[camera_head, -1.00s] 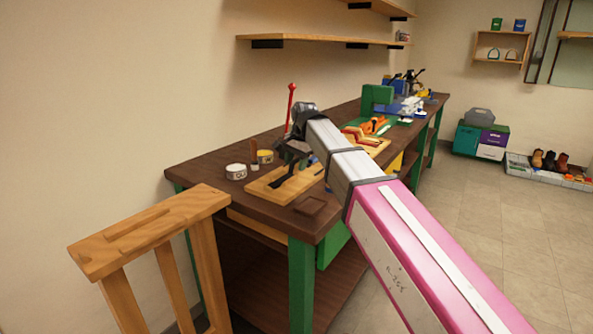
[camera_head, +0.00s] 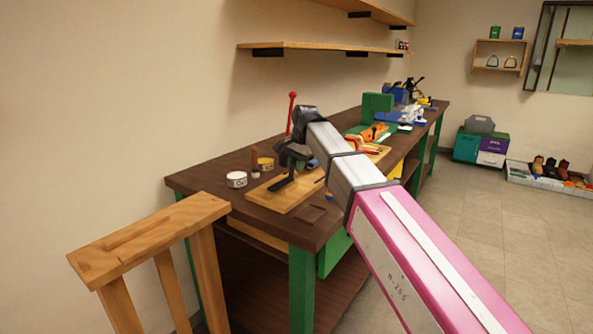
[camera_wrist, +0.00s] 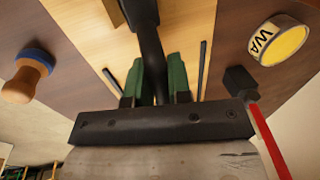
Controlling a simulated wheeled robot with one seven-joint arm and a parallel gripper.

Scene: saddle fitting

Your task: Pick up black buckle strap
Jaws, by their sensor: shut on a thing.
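The black buckle strap (camera_wrist: 152,50) runs up the middle of the wrist view, with a wider dark part at the top edge. My gripper (camera_wrist: 158,75) has its two green fingers on either side of the strap and is shut on it. In the head view my gripper (camera_head: 292,152) is over the wooden board (camera_head: 256,197) near the bench's front end. A dark length of the strap (camera_head: 283,184) shows below it, over the board. Whether the strap's lower end touches the board cannot be told. The arm hides part of the board.
The dark bench (camera_head: 205,178) carries a white tin (camera_head: 236,179), a yellow tin (camera_head: 265,163) and a red lever (camera_head: 291,115) close to my gripper. A wooden-handled tool (camera_wrist: 22,80) shows in the wrist view. A wooden stand (camera_head: 150,235) stands in front.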

